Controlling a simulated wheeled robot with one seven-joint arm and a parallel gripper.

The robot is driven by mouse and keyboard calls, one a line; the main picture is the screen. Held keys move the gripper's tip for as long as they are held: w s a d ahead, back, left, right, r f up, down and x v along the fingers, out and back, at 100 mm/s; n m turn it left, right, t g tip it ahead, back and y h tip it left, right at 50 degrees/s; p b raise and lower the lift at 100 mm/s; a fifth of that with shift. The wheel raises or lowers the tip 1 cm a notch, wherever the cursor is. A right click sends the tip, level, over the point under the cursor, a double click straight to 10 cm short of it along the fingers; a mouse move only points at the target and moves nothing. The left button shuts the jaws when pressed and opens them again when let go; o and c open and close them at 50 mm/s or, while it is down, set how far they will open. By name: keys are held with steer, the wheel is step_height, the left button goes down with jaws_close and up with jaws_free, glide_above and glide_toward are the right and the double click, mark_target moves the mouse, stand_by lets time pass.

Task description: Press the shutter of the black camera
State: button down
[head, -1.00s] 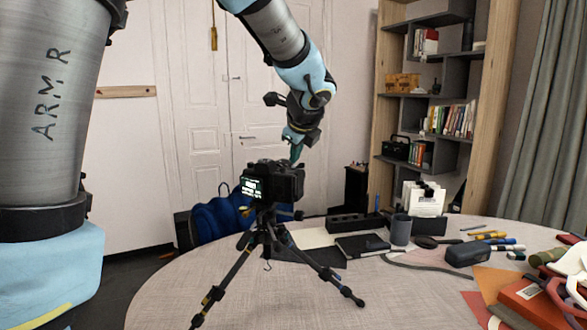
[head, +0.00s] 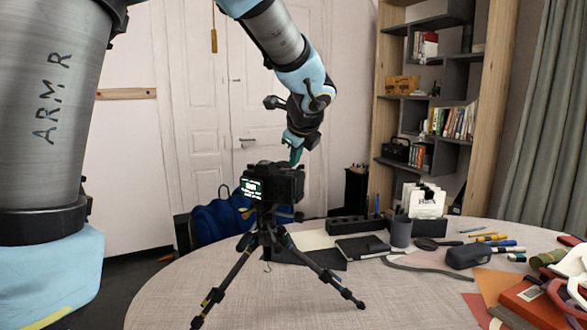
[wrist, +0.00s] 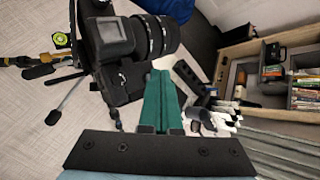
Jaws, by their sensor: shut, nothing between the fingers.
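The black camera (head: 285,183) stands upright on a black tripod (head: 265,237) on the round table, its lit screen facing me. My gripper (head: 296,158) points down at the right part of the camera's top, with its fingers shut and empty. In the wrist view, the teal fingers (wrist: 160,78) reach to beside the camera body (wrist: 112,45), near its top by the lens (wrist: 155,38). I cannot tell whether the fingertips touch the camera. The shutter button itself is not clearly visible.
The round table (head: 330,295) holds a grey cup (head: 400,231), a dark case (head: 468,255), pens and an orange-red book (head: 530,302) to the right. A shelf (head: 440,100) stands behind. The tripod legs spread across the table's left part.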

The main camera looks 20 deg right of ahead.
steer(key=shift+r+p, duration=0.55)
steer(key=shift+r, duration=0.15)
step_height(320, 180, up, 5)
steer(key=p, duration=0.4)
steer(key=shift+p, duration=0.3)
stand_by(0.4)
